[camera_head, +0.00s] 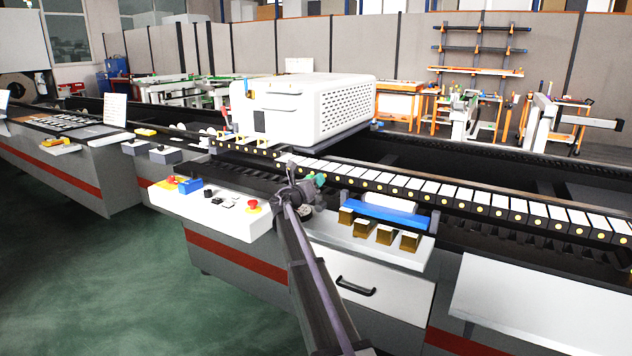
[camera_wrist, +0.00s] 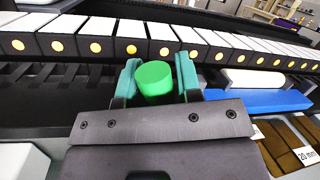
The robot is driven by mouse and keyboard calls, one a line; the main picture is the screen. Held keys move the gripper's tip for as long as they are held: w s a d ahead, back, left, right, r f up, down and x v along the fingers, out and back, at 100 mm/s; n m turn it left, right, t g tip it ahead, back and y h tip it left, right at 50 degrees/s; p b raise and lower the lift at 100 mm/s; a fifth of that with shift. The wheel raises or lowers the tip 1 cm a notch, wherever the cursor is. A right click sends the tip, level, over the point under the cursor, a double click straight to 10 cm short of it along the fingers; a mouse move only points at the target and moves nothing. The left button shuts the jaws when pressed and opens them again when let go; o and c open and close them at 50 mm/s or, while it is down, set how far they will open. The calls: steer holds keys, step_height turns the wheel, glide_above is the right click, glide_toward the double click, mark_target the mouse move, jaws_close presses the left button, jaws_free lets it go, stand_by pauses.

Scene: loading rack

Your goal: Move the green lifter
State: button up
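The green lifter shows in the wrist view as a bright green, round-topped piece (camera_wrist: 155,79) between the two teal fingers of my gripper (camera_wrist: 158,82). The left finger is right beside it. A thin dark gap seems to show on its right, and I cannot tell whether both fingers touch it. Its lower part is hidden behind the gripper body. In the head view my gripper (camera_head: 318,182) is small, in front of the long rail of white-topped black blocks (camera_head: 455,193); a bit of green shows at its tip.
A blue block (camera_head: 388,212) with a white roll (camera_head: 391,203) lies right of my gripper. Several brown boxes (camera_head: 363,229) stand in front of it. A white control panel (camera_head: 212,208) with red buttons is at left. A big white machine housing (camera_head: 325,104) stands behind.

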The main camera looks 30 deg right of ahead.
steer(key=o, duration=0.3)
steer(key=b+v, duration=0.2)
steer(key=v, duration=0.9)
steer(key=shift+d, duration=0.1)
